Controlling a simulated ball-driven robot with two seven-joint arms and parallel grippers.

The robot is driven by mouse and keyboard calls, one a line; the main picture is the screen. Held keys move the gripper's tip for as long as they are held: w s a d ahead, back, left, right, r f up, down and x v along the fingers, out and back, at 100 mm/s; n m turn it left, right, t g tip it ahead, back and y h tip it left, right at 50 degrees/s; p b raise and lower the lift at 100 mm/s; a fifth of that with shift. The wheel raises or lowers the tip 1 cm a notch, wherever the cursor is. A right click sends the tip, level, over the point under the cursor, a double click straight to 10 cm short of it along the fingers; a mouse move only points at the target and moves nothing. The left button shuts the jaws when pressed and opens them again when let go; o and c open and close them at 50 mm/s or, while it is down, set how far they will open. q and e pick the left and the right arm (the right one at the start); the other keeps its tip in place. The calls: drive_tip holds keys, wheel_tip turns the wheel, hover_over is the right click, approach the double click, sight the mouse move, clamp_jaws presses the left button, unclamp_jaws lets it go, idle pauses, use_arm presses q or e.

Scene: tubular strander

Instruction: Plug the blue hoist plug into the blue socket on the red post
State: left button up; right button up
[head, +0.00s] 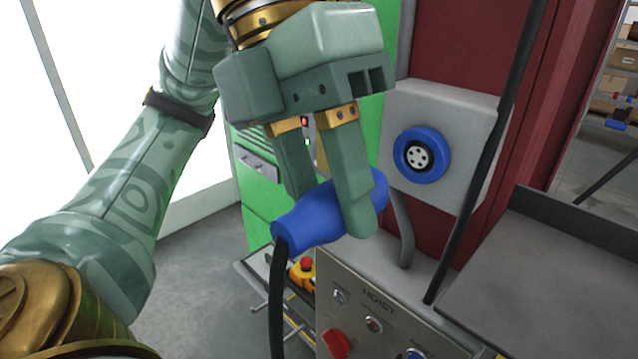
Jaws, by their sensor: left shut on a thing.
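The blue hoist plug (310,222) is held between the two fingers of my left gripper (332,208), with its black cable hanging down from its near left end. The plug is tilted, its far right end higher and partly behind a finger. The blue socket (421,155), a blue ring around a pale face with several dark holes, is on a grey box (470,112) on the red post (548,95). The plug is apart from the socket, to its left and a little lower in the picture. My right gripper is not in the head view.
A hoist control panel (390,325) with knobs and a red switch stands below. A black cable (490,150) runs down across the socket box's right side. A dark grey tray (560,270) is at the right. A green cabinet (262,205) stands behind my left gripper.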

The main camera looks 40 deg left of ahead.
use_arm(q)
drive_tip(key=w, duration=0.1)
drive_tip(key=w+p, duration=0.1)
drive_tip(key=w, duration=0.1)
drive_tip(key=shift+w+d+r+p, duration=0.15)
drive_tip(key=shift+w+d+p, duration=0.15)
drive_tip(key=shift+w, duration=0.65)
drive_tip(key=shift+w+p, duration=0.65)
drive_tip(key=shift+w, duration=0.05)
idle(0.9)
drive_tip(key=shift+w, duration=0.1)
idle(0.5)
drive_tip(key=shift+d, duration=0.1)
idle(0.4)
idle(0.5)
idle(1.9)
